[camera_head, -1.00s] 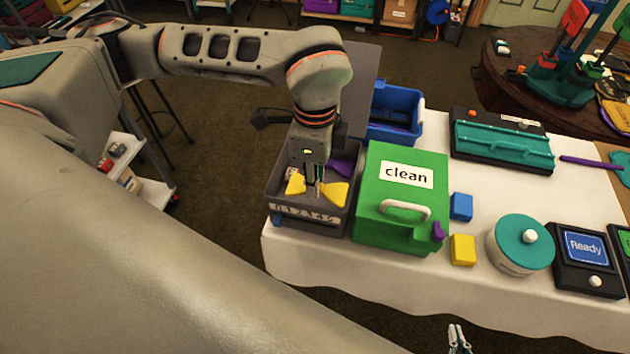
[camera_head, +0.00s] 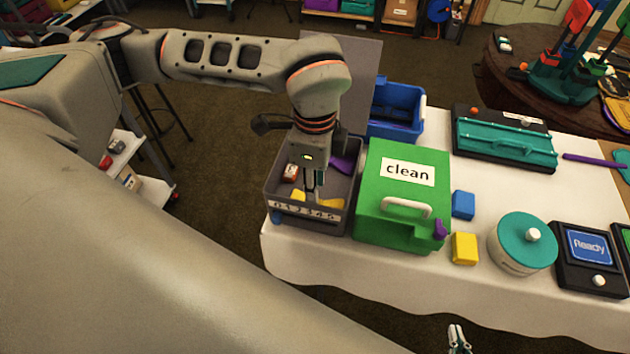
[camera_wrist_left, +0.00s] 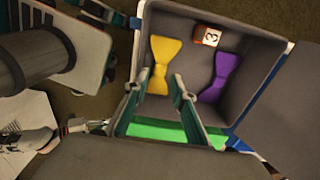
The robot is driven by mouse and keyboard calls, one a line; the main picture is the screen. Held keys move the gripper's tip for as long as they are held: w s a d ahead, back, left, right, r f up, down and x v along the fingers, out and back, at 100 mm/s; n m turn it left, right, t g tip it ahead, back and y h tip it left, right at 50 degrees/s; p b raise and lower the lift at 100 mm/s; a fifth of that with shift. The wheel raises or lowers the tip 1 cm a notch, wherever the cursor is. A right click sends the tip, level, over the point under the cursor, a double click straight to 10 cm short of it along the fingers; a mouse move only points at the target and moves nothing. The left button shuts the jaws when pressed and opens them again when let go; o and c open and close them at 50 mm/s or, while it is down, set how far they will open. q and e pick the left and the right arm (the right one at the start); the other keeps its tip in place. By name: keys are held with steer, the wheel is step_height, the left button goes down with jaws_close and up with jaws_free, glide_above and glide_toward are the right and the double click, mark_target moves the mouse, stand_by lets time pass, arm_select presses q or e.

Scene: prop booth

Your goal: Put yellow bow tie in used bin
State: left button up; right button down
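The yellow bow tie (camera_head: 331,204) lies low inside the open grey bin (camera_head: 345,216), partly hidden by the bin's front wall. In the left wrist view the bow tie (camera_wrist_left: 162,65) rests on the bin floor. My left gripper (camera_head: 315,194) points down into the bin above it. In the left wrist view its fingers (camera_wrist_left: 165,82) are apart with nothing clamped between them. I cannot read "used" on the bin. My right gripper (camera_head: 458,340) is at the bottom edge, empty, its small fingertips apart.
A purple bow tie (camera_wrist_left: 222,76) and a small block marked 3 (camera_wrist_left: 207,36) share the grey bin. A green box labelled "clean" (camera_head: 385,224) stands close on its right. Blue (camera_head: 463,204) and yellow (camera_head: 464,248) blocks and a teal-lidded pot (camera_head: 522,242) stand farther right.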

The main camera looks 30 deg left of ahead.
arm_select(q)
steer(key=shift+r, duration=0.1)
steer(key=shift+r, duration=0.25)
step_height(320, 180, up, 13)
steer(key=shift+f+p, duration=0.2)
steer(key=shift+p, duration=0.2)
stand_by(0.4)
